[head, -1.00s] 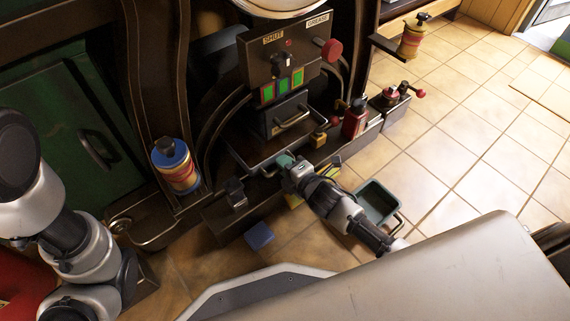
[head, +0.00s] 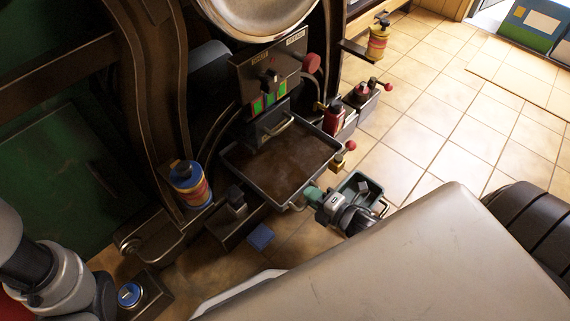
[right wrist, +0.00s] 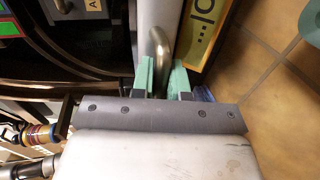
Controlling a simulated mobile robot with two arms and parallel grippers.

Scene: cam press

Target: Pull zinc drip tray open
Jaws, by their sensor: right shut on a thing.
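The zinc drip tray (head: 283,168), a wide shallow pan with a grey rim and a brown, dirty floor, sticks out of the front of the press, its inside showing. My right gripper (head: 306,198) is at the tray's near edge, shut on its handle. In the right wrist view the metal handle (right wrist: 157,42) runs between the green fingertips of the right gripper (right wrist: 161,72), beside the pale tray rim (right wrist: 150,12). Part of the handle is hidden by the fingers. My left arm shows at the lower left, but its gripper is not in view.
A blue-yellow can (head: 189,184) stands left of the tray, and a red bottle (head: 334,117) stands right of it. A grey-green bin (head: 368,185) is on the floor beside my right gripper. A blue block (head: 261,237) lies on the floor. The tiled floor at right is mostly clear.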

